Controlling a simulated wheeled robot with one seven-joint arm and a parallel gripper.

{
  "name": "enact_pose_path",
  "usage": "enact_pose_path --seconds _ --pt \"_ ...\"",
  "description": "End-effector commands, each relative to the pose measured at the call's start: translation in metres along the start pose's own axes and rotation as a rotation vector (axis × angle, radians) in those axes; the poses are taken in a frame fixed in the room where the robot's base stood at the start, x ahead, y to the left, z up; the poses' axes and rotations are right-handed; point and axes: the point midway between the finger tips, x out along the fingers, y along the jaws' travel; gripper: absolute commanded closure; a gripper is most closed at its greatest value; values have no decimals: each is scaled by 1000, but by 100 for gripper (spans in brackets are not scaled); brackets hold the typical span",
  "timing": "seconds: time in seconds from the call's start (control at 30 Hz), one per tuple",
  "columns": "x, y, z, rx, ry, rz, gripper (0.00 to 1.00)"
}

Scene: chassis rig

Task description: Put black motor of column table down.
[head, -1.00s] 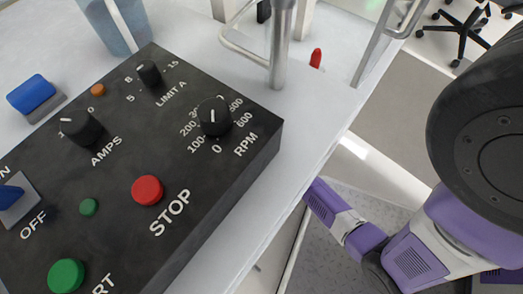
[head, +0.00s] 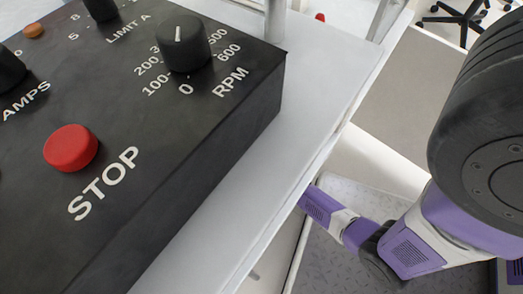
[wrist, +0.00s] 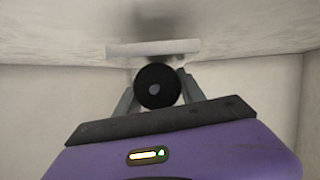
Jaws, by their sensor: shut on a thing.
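In the wrist view, the black motor (wrist: 155,87) shows as a round dark end with a grey centre. My gripper (wrist: 158,80) is shut on it, one grey finger on each side. A pale flat bar (wrist: 153,48) shows just beyond the motor; I cannot tell whether they touch. In the head view, my purple and white arm runs down beside the white table (head: 330,85), and its end passes out of sight behind the table's edge. The gripper and motor are hidden there. I cannot tell which surface is the column table.
A black control box (head: 190,150) with a red STOP button (head: 71,148) and an RPM knob (head: 182,44) fills the left of the table. A bare strip of tabletop lies along its right side. Pale walls surround the gripper in the wrist view.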

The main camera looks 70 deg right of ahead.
Motion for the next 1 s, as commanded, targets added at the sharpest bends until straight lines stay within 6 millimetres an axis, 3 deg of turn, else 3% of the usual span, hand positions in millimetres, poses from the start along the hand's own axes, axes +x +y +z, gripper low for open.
enact_pose_path --seconds 0.13,0.53,0.57,0.67,1.0 --pt "9 -4 19 0 4 0 100" --pt "9 -4 20 1 3 1 100" --pt "9 -4 22 1 0 0 52" --pt "9 -4 22 1 0 0 32" --pt "9 -3 21 0 0 1 32"
